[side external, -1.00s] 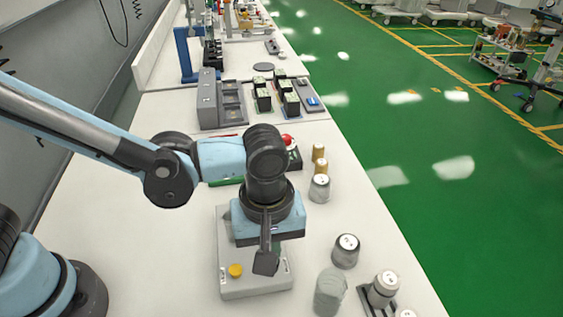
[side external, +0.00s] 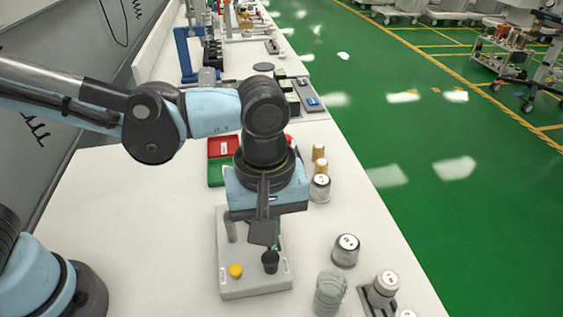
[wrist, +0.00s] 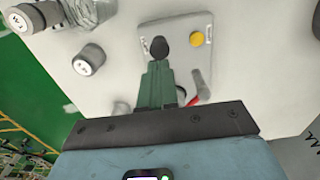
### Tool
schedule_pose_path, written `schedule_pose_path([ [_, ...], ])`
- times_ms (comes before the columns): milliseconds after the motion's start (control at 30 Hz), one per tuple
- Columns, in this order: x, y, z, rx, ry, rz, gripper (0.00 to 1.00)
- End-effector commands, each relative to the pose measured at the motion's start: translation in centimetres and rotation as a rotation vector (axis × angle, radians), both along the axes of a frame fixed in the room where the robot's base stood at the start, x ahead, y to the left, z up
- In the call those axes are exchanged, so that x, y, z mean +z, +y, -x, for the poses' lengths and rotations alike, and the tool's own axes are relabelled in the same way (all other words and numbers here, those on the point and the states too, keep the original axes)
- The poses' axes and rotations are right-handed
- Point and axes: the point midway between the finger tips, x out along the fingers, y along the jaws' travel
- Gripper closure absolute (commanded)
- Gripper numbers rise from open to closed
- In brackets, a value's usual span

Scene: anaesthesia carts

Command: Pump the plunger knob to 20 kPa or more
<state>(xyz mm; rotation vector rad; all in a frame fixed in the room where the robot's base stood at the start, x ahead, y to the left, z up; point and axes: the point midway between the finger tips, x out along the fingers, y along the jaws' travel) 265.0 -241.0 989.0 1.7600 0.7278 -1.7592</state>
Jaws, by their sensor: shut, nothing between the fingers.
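The pump unit is a light grey box (side external: 258,287) on the white bench, below my gripper in the side view. Its black plunger knob (side external: 270,262) stands near the front right of the box. A yellow button (side external: 236,270) sits left of the knob. The knob also shows in the wrist view (wrist: 160,47), just beyond my fingertips, and so does the yellow button (wrist: 197,40). My gripper (side external: 264,237) is shut and empty, above and apart from the knob as seen from the side. Its green fingers (wrist: 156,72) show together in the wrist view. No pressure reading is legible.
Several grey weight-like canisters (side external: 345,250) stand right of the box. A red and green tray (side external: 222,147) lies behind it. The bench left of the box is clear.

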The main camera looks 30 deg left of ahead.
Motion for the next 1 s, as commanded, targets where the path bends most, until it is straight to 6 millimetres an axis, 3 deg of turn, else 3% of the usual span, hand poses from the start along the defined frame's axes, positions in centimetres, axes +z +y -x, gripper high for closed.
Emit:
schedule_pose_path([
  [300, 5.0, 0.0, 0.0, 0.0, 0.0, 0.0, 1.0],
  [500, 6.9, 0.0, 0.0, 0.0, 0.0, 0.0, 1.0],
  [1000, 7.5, 0.0, 0.0, 0.0, 0.0, 0.0, 1.0],
])
